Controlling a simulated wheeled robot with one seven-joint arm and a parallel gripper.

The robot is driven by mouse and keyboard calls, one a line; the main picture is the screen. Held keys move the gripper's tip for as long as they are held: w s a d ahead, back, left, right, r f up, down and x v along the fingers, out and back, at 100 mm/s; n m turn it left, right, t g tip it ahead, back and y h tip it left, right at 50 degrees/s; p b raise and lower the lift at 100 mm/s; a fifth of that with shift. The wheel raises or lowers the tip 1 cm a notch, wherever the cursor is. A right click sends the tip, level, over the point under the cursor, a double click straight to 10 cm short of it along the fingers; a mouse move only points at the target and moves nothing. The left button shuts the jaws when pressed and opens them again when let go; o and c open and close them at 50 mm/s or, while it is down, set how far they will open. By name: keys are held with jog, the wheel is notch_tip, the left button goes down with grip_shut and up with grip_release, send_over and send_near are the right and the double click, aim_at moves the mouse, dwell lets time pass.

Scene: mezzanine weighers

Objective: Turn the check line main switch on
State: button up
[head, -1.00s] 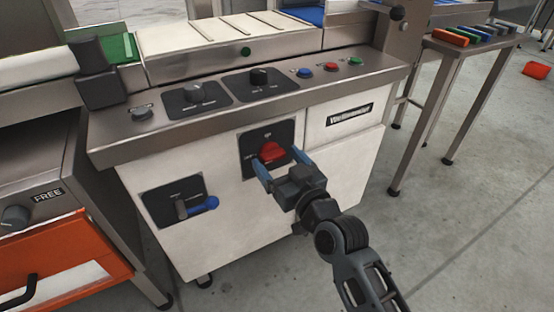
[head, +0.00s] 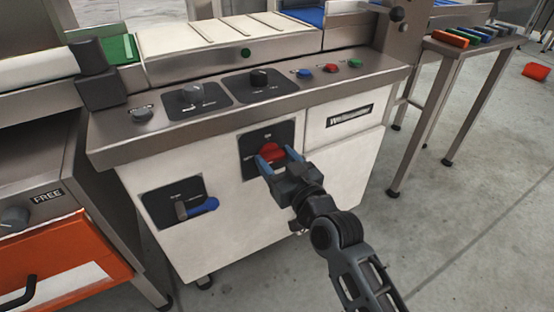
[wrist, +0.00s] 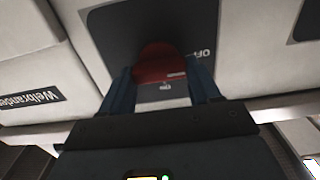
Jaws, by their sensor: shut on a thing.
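The main switch is a red rotary knob (head: 271,151) on a dark plate (head: 250,163) on the white front of the weigher cabinet. In the wrist view the red knob (wrist: 158,64) sits between the two blue fingers, with "OFF" lettering to its right on the plate and other small lettering below it. My gripper (head: 277,159) is shut on the red knob, one finger on each side. The fingers hide parts of the knob's sides, and which mark it points at is hard to tell.
A blue-handled lever (head: 204,206) on a second dark plate is at lower left. Above, a sloped panel (head: 140,140) carries several knobs and buttons. A orange-fronted unit (head: 70,265) stands at left, a side table (head: 470,45) at right. The floor at lower right is clear.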

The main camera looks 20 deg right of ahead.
jog(key=shift+m, duration=0.3)
jog(key=shift+c, duration=0.2)
jog(key=m+p, duration=0.2)
jog(key=m, duration=0.2)
jog(key=shift+d+r, duration=0.1)
jog(key=shift+d, duration=0.05)
jog(key=m+p, duration=0.1)
jog(key=m, duration=0.3)
jog(key=shift+m, duration=0.4)
jog(key=m+p, duration=0.1)
jog(key=m, duration=0.3)
jog(key=shift+d+f, duration=0.1)
jog(key=shift+f, duration=0.1)
jog(key=shift+f+m+p, duration=0.1)
jog(key=shift+m+p, duration=0.3)
jog(key=shift+m, duration=1.8)
jog(key=o, duration=1.1)
jog(key=shift+c, duration=0.2)
